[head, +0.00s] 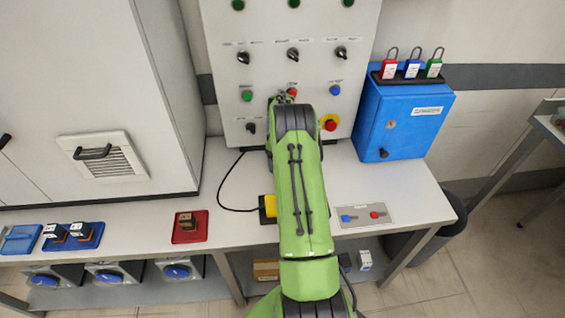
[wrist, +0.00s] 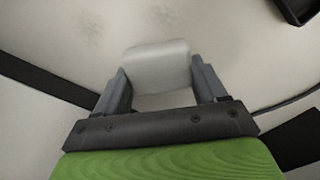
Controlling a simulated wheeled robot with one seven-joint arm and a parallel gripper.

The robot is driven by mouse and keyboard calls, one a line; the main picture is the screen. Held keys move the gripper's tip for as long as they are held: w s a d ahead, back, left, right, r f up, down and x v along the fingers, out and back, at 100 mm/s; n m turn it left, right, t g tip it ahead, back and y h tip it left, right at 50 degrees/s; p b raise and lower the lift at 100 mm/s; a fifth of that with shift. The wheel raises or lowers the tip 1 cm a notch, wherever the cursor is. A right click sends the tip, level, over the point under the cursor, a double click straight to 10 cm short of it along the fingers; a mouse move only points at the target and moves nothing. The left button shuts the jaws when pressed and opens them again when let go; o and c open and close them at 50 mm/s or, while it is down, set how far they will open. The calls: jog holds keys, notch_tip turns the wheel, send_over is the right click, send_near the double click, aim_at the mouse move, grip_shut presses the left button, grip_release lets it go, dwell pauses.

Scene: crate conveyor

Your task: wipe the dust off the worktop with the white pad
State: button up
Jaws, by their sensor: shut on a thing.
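The white pad (wrist: 158,65) is between the two grey fingers of my gripper (wrist: 160,88) in the wrist view, and the gripper is shut on it. The pad is over the pale worktop (wrist: 255,50); I cannot tell whether it touches it. Faint grey dust smudges (wrist: 78,28) show at the upper left of the wrist view, with another patch (wrist: 165,14) beyond the pad. In the head view the worktop (head: 385,178) runs under the control panel. My green arm reaches over it and hides the pad and the fingers there.
The control panel (head: 265,70) stands behind the worktop, with a blue lock box (head: 400,120) to its right. A black cable (head: 220,190) curves over the worktop. A yellow block (head: 269,205), a red tray (head: 178,237) and a plate with two knobs (head: 362,222) are near the front.

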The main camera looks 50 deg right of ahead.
jog(key=shift+s+d+f, duration=0.15)
jog(key=shift+s+d, duration=1.3)
jog(key=shift+d, duration=0.1)
jog(key=shift+s+d+r, duration=0.1)
jog(key=shift+s+d, duration=0.95)
jog(key=shift+d, duration=0.2)
jog(key=shift+s+d+r, duration=0.1)
jog(key=shift+s+d, duration=0.9)
jog(key=shift+d, duration=0.2)
jog(key=shift+r+p, duration=2.1)
jog(key=shift+r, duration=0.95)
jog(key=shift+w+r, duration=0.1)
notch_tip(320, 180, up, 3)
jog(key=shift+f+p, duration=0.1)
jog(key=shift+p, duration=1.05)
jog(key=shift+a, duration=0.1)
